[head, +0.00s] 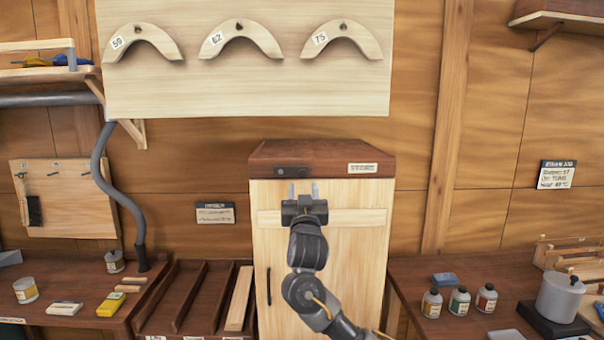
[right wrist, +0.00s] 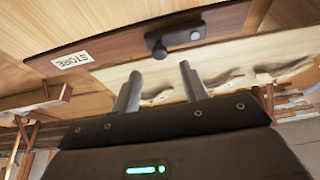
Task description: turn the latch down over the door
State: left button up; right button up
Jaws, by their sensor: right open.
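The small dark latch (head: 291,172) lies level across the dark red-brown header of the store cupboard, left of its label. In the right wrist view the latch (right wrist: 178,40) shows a pale round pivot and a dark knob at its other end. The pale wooden door (head: 343,260) below the header looks shut. My right gripper (head: 303,189) is in front of the door's top, just below the latch. In the right wrist view its two fingers (right wrist: 159,80) are apart with nothing between them, and the latch is beyond the tips. My left gripper is not in view.
A pale board (head: 240,85) with several numbered curved pieces hangs above the cupboard. A dark handle (head: 269,286) is on the door's left side. Bottles (head: 459,299) stand on the right bench, and a slotted dark rack (head: 192,300) is left of the cupboard.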

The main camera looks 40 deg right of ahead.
aim_at(302, 174)
jog(key=p+x, duration=0.2)
jog(key=x, duration=0.2)
jog(key=shift+w+d+r, duration=0.15)
jog(key=shift+w+d, duration=0.05)
jog(key=shift+d, duration=0.05)
jog(key=shift+w+d+r, duration=0.1)
jog(key=shift+w+d, duration=0.2)
jog(key=shift+w, duration=0.2)
jog(key=shift+c, duration=0.3)
grip_shut()
